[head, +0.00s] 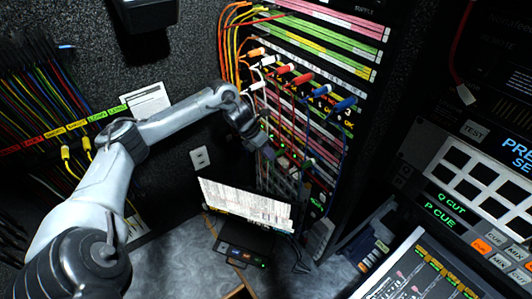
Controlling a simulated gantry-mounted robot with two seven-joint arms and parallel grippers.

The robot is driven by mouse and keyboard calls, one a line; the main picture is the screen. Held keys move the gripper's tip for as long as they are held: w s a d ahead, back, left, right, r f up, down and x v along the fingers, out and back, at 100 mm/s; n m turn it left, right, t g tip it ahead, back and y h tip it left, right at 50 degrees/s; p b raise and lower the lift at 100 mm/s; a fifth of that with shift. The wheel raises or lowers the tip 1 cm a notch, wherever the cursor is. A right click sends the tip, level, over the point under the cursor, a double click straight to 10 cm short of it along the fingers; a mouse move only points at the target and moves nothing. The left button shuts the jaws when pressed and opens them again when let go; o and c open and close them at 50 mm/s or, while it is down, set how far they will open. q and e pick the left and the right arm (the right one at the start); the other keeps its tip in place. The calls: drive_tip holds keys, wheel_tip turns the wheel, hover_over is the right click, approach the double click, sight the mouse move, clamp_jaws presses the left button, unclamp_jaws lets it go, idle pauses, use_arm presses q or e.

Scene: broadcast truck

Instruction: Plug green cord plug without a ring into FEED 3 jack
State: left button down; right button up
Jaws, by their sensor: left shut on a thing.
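My left arm reaches in from the left, and my left gripper (262,146) is at the left part of the patch rack (345,95). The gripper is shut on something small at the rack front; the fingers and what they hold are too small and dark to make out. A small green spot shows just beside the fingers. Several plugs with orange, white, red and blue bodies sit in a row on the rack above the gripper. I cannot read the FEED 3 label or pick out its jack. My right gripper is not in view.
Orange and yellow cords loop at the rack's upper left. A control console with lit buttons (440,212) fills the right side. Coloured cables hang on the left wall, and grey floor (175,265) shows below.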

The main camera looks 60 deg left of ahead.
use_arm(q)
drive_tip(key=shift+w, duration=0.25)
drive_tip(key=shift+w, duration=0.3)
drive_tip(key=shift+w, duration=0.1)
drive_tip(key=c, duration=1)
unclamp_jaws()
drive_tip(key=b+v, duration=0.2)
drive_tip(key=v, duration=0.9)
